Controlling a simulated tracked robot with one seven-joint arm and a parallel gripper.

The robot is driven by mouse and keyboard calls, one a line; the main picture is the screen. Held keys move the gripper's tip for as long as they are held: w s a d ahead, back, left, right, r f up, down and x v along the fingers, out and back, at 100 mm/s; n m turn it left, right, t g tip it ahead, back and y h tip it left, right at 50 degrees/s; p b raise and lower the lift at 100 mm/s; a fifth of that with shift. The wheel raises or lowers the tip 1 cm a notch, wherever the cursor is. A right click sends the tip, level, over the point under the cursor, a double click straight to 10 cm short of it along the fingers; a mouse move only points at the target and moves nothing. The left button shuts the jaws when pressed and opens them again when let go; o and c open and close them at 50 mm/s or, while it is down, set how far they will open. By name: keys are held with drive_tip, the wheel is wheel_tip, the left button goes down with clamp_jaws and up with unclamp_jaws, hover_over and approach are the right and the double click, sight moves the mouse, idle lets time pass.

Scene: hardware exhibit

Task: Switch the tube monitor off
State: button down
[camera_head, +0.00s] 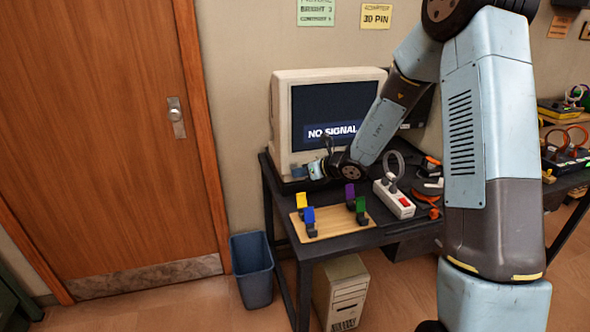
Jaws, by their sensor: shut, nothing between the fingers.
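The tube monitor (279,122) is a beige box at the back left of the dark table. Its dark screen (335,108) is lit with the words "NO SIGNAL", partly covered by my arm. My gripper (312,171) is at the lower front of the monitor, just below the screen, with its tip close to the bezel. It is shut and empty. I cannot tell whether it touches the monitor. Any button there is hidden or too small to make out.
On the table (345,236), a wooden board (335,226) holds several coloured clips in front of the monitor. A white power strip (393,200) with a red switch lies to the right. A blue bin (252,270) and a beige computer case (341,293) stand on the floor.

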drive_tip(key=shift+w+a, duration=0.15)
drive_tip(key=shift+w, duration=0.35)
idle(0.5)
drive_tip(key=shift+s, duration=0.6)
drive_tip(key=shift+d, duration=0.2)
drive_tip(key=s+d, duration=0.1)
drive_tip(key=s, duration=0.4)
drive_tip(key=shift+s+d, duration=0.3)
drive_tip(key=shift+s, duration=0.1)
idle(1.1)
